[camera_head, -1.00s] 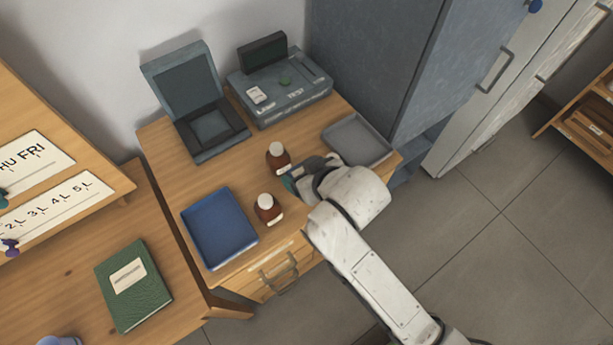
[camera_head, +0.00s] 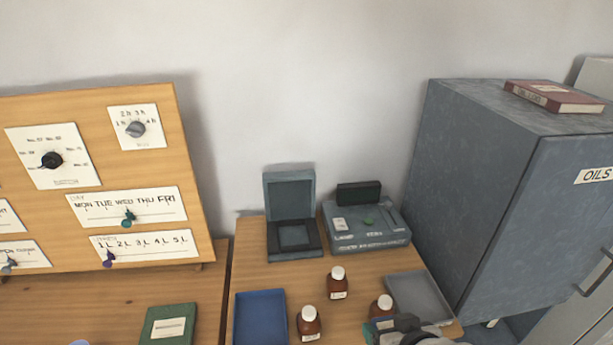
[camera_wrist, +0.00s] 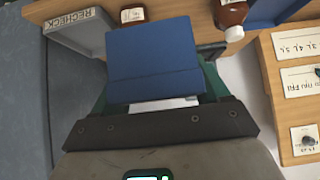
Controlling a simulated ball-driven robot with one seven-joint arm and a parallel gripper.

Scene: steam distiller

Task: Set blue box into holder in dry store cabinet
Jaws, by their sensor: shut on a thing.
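My gripper (camera_wrist: 156,98) is shut on a blue box (camera_wrist: 154,58), which fills the middle of the wrist view. A white part shows at the box's near edge, between the jaws. In the head view my gripper (camera_head: 393,329) is at the bottom edge, partly cut off, over the small table near the grey tray. The blue box is hard to make out there. A grey-blue cabinet (camera_head: 500,210) labelled OILS stands at the right, its door closed. No holder and no cabinet marked dry store can be made out.
Brown bottles (camera_head: 338,284) stand on the table close to my gripper. A grey tray (camera_head: 425,290), labelled RECHECK in the wrist view, and a blue tray (camera_head: 260,320) lie there too. A grey tester (camera_head: 366,228) and an open case (camera_head: 291,215) stand behind.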

